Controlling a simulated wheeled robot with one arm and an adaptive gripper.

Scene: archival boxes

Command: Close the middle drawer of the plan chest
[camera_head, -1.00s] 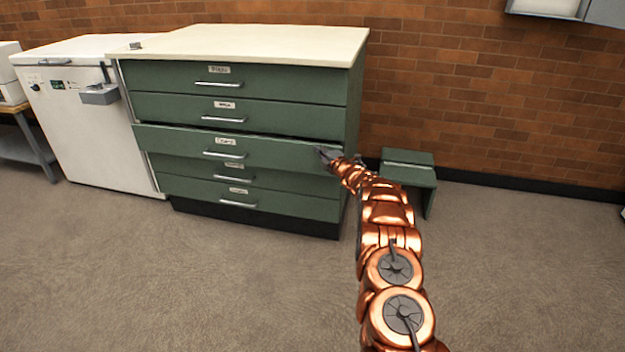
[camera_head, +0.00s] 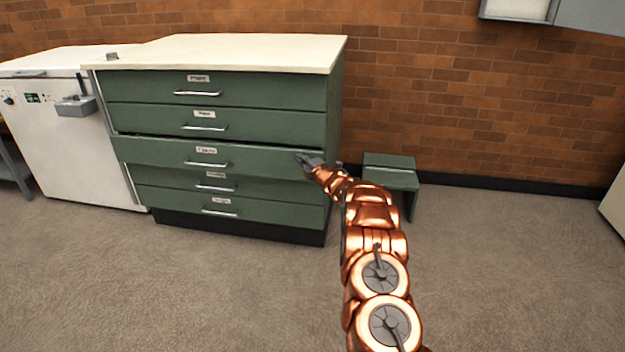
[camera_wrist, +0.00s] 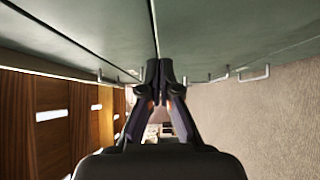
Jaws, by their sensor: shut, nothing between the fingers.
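The plan chest (camera_head: 335,130) is green with a pale top and five-drawer front. Its middle drawer (camera_head: 260,161) stands out a little from the other fronts, with a dark gap along its top edge. It has a metal handle (camera_head: 206,164) and a white label. My gripper (camera_head: 303,158) is at the right part of the middle drawer's front, right of the handle. It looks to be touching or very close to it. In the wrist view the gripper (camera_wrist: 160,72) is shut and empty, its fingertips close to the green fronts.
A white freezer-like cabinet (camera_head: 85,150) stands left of the chest. A small green step stool (camera_head: 390,175) stands to the right, near the brick wall (camera_head: 460,110). The floor (camera_head: 180,290) in front is clear. A grey-white unit hangs top right.

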